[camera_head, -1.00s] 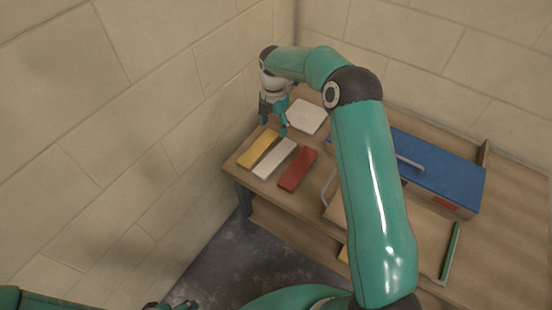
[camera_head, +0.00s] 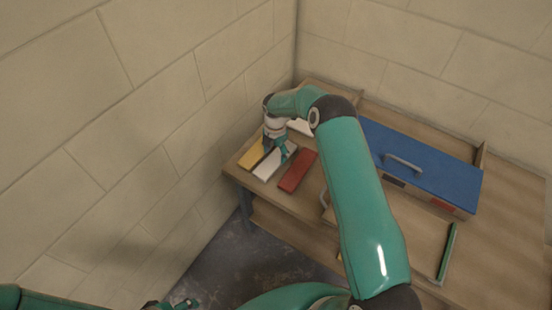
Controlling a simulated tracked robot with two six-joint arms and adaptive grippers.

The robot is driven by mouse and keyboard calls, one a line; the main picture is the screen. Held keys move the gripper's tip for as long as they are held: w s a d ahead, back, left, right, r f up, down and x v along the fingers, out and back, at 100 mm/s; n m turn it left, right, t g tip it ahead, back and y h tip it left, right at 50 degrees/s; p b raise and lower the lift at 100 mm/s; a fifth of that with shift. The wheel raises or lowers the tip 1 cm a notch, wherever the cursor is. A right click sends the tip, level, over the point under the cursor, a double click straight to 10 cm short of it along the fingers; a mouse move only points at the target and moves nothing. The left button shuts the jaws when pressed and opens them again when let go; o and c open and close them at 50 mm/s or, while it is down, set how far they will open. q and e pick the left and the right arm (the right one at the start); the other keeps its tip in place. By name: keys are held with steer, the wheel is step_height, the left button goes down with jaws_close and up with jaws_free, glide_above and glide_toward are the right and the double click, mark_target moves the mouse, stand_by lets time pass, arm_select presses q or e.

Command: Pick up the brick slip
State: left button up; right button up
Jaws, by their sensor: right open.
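Three flat slips lie side by side near the left end of the wooden bench: a yellow one (camera_head: 252,155), a white one (camera_head: 265,171) and a red one (camera_head: 297,171). My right gripper (camera_head: 275,155) is open and points down over the far half of the white slip, partly hiding it. I cannot tell whether its fingers touch the slip. My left gripper (camera_head: 172,304) shows only in part at the bottom edge, away from the bench; its jaws are too cut off to read.
A blue box (camera_head: 425,165) with a grey handle stands on the bench (camera_head: 340,235) at the right. A white piece (camera_head: 300,127) lies behind my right gripper. Block walls close in left and back.

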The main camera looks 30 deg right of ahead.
mark_target(276, 160)
steer(key=shift+f, duration=1.35)
arm_select(q)
steer(key=shift+r, duration=0.3)
arm_select(e)
steer(key=shift+r, duration=0.1)
steer(key=c, duration=1.2)
steer(key=shift+o, duration=0.2)
steer(key=shift+w+r, duration=0.1)
